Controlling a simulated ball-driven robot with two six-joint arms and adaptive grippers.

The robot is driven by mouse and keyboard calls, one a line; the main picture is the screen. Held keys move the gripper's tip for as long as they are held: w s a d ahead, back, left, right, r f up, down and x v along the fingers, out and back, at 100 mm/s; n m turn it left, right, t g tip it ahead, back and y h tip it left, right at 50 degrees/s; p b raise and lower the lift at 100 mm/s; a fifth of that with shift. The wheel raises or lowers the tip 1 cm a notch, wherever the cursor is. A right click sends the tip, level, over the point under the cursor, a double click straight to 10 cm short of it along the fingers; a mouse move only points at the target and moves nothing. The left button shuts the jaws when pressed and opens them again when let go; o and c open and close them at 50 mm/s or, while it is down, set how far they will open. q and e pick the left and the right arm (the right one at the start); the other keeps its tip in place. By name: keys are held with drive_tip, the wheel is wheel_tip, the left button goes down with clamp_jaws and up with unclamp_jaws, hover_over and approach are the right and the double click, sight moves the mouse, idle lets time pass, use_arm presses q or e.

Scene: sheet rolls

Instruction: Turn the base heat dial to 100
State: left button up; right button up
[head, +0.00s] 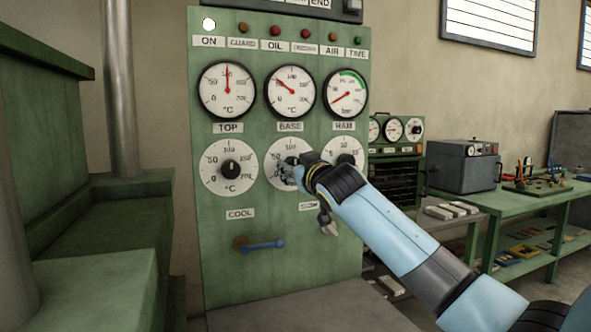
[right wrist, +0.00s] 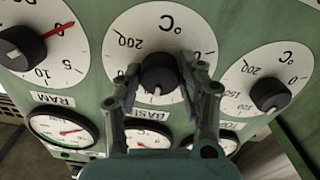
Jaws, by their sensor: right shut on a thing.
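The base dial (head: 273,163) is a white scale with a black knob on the green panel, under the BASE label. My right gripper (head: 290,172) reaches it from the lower right and covers much of it in the head view. In the right wrist view, which is upside down, the base knob (right wrist: 158,74) sits between the two fingers of my right gripper (right wrist: 160,78), which is shut on it. The knob's white mark points down the picture, toward the BASE label (right wrist: 148,133). The numbers near the mark are hidden. The base gauge (head: 291,91) needle points up and left. My left gripper is not in view.
The top dial (head: 230,167) is left of the base dial; the ram dial (head: 345,152) is right of it, partly behind my arm. A blue-handled lever (head: 263,245) juts out below. A green workbench (head: 520,205) stands at right.

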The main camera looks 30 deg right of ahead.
drive_tip(key=shift+f, duration=0.2)
drive_tip(key=o, duration=1.2)
drive_tip(key=shift+r, duration=0.1)
drive_tip(key=v, duration=1.2)
drive_tip(key=shift+d, duration=0.1)
